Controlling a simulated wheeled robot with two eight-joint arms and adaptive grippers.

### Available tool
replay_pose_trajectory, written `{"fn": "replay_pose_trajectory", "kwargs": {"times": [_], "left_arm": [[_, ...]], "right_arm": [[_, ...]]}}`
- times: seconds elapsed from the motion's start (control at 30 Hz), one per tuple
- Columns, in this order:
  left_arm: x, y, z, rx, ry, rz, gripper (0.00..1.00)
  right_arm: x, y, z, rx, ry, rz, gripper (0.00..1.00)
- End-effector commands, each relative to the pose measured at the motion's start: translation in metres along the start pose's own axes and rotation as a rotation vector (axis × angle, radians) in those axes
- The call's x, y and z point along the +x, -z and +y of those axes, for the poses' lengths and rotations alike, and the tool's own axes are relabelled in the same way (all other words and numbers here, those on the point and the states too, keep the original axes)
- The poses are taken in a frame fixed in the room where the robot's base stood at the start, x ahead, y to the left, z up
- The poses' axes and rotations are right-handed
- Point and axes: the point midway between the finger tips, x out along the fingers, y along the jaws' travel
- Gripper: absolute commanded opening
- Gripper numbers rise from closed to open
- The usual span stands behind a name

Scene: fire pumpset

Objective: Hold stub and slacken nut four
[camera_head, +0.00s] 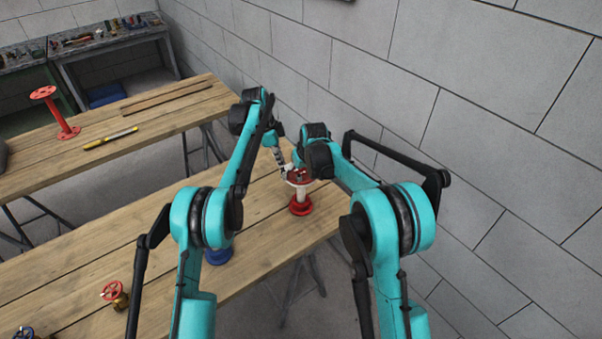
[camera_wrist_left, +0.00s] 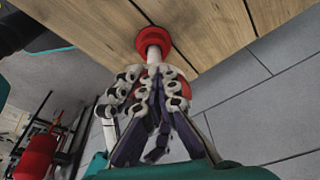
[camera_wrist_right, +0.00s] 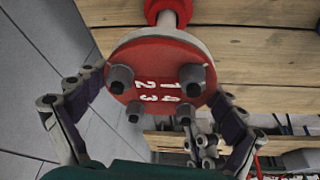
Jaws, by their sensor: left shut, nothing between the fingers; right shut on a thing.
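The stub (camera_head: 301,192) is a pale pipe with red flanges, upright at the far right end of the near wooden table. Its lower flange (camera_wrist_left: 152,38) shows in the left wrist view. Its top flange (camera_wrist_right: 128,62) carries printed numbers 1 to 4 and dark nuts. Nut four (camera_wrist_right: 183,112) appears to be the lower right one. My right gripper (camera_wrist_right: 160,88) is shut on the stub, its fingers on opposite sides of the top flange. My left gripper (camera_wrist_left: 155,85) is shut and empty beside the stub; its fingers (camera_wrist_right: 204,146) are close to nut four. Contact is unclear.
A red-handled valve (camera_head: 115,295) and a blue part (camera_head: 218,256) are on the near table. A second table holds a red stand (camera_head: 57,113) and a yellow tool (camera_head: 110,138). A block wall (camera_head: 470,110) rises close on the right.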

Motion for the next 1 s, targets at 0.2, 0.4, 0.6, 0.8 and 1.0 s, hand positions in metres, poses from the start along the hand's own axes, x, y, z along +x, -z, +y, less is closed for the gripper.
{"fn": "replay_pose_trajectory", "kwargs": {"times": [0.2,0.4,0.6,0.8,1.0], "left_arm": [[0.001,0.004,0.002,0.004,-0.003,0.005,0.0],[0.001,0.004,0.006,0.005,-0.004,0.006,0.0],[0.0,0.004,0.012,0.006,-0.005,0.007,0.0],[0.001,0.005,0.017,0.007,-0.006,0.007,0.0],[0.001,0.007,0.018,0.008,-0.007,0.008,0.0]], "right_arm": [[0.0,0.001,-0.003,-0.003,0.003,0.001,0.35],[0.0,0.001,-0.003,-0.003,0.004,0.001,0.35],[0.0,0.001,-0.004,-0.002,0.005,0.002,0.35],[0.0,0.001,-0.004,-0.003,0.006,0.002,0.35],[0.001,0.001,-0.005,-0.003,0.006,0.003,0.35]]}}
